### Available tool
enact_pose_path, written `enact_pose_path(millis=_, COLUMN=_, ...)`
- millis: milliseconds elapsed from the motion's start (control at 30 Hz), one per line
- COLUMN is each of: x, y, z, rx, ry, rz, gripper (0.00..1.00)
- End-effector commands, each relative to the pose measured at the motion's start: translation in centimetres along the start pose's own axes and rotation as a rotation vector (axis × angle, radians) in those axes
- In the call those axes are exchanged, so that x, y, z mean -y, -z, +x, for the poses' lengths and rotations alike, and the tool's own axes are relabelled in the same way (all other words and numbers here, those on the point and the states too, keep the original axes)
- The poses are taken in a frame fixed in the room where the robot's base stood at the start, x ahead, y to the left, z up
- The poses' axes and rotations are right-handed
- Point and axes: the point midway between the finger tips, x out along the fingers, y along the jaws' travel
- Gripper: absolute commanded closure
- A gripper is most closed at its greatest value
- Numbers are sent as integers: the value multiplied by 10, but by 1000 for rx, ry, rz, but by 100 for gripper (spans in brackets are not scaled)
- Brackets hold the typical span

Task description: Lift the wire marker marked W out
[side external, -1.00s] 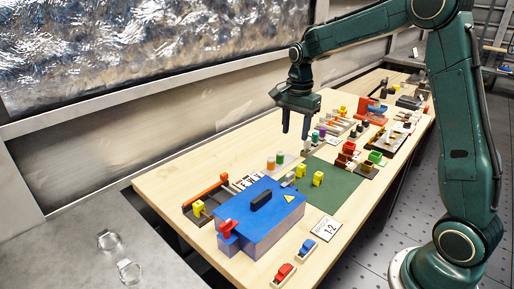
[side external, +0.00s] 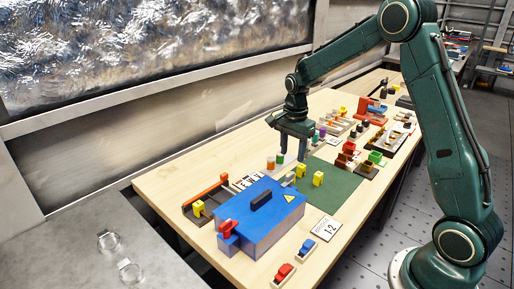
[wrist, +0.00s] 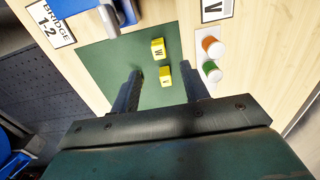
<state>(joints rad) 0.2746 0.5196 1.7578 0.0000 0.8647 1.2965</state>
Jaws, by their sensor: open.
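Two small yellow markers stand on the green mat. In the wrist view, the upper yellow marker (wrist: 158,48) has a dark letter that reads like W or M. The lower yellow marker (wrist: 165,77) has a smaller mark that I cannot read. The side view shows a yellow marker (side external: 318,179) and another yellow marker (side external: 301,171) beside the blue box; I cannot tell which is which. My gripper (side external: 293,157) is open and empty, above the mat. In the wrist view my gripper (wrist: 162,86) has its fingers on either side of the lower marker in the picture.
The blue box (side external: 262,216) with a grey lever (wrist: 115,17) stands close to the markers. An orange-topped peg (wrist: 212,46) and a green-topped peg (wrist: 211,71) stand beside the mat (wrist: 106,66). A card reading BRIDGE 1-2 (wrist: 50,24) lies on the table.

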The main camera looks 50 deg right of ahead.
Motion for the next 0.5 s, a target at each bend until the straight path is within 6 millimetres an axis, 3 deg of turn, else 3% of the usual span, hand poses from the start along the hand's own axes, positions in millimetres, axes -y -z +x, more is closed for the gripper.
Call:
enact_pose_path(millis=200, x=0, y=0, z=20, rx=0, ry=0, rz=0, gripper=55)
enact_pose_path(millis=500, x=0, y=0, z=24, rx=0, ry=-1, rz=0, gripper=55)
